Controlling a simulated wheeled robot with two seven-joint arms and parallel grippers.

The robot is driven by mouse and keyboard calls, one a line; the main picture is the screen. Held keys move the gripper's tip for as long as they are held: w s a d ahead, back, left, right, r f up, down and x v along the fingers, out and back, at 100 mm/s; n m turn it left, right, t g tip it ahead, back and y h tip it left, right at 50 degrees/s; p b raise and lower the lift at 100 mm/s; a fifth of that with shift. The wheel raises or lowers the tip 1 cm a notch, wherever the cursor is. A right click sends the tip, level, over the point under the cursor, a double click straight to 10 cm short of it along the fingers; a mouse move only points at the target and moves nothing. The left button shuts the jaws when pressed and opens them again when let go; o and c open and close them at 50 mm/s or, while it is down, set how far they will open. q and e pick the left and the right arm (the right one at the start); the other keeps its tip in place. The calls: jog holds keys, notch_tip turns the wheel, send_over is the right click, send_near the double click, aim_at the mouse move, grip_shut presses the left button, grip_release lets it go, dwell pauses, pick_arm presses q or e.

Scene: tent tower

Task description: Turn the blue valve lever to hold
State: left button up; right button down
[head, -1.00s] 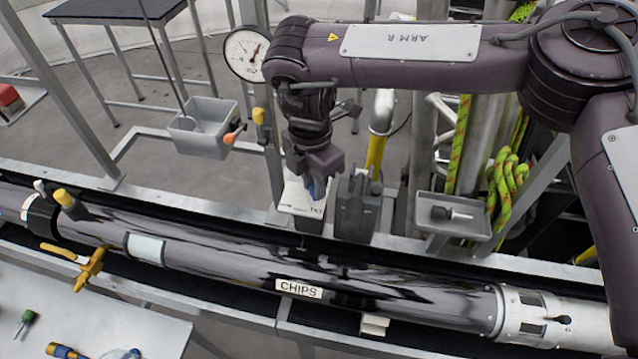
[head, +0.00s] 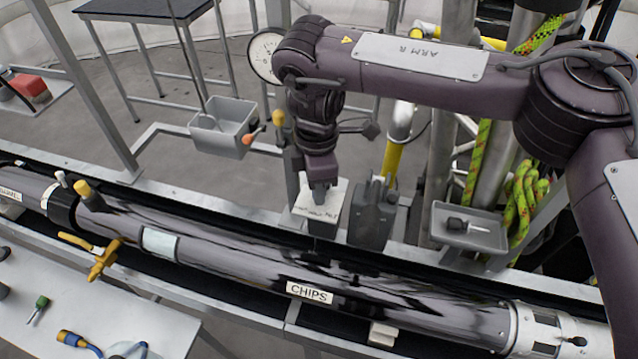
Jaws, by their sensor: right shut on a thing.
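My right gripper (head: 319,196) points down from the right arm at a white labelled block behind the long dark pipe. Its jaws are shut at the spot where the blue lever showed a second ago. The lever is now hidden by the gripper, so its angle cannot be seen. The white block (head: 301,207) shows around the fingers, with small print too blurred to read. My left gripper is not in view.
The dark pipe (head: 240,257) marked CHIPS runs across the front. A dark grey housing (head: 372,215) stands close right of the gripper. A grey bin (head: 222,128), a round gauge (head: 264,56) and a tray with a screwdriver (head: 469,228) are nearby. A yellow-handled valve (head: 104,260) is at left.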

jog(key=c, duration=1.3)
grip_release()
jog(key=r, duration=0.4)
jog(key=r+b, duration=0.1)
jog(key=r, duration=0.2)
jog(key=shift+w+r, duration=0.2)
jog(key=shift+r, duration=0.2)
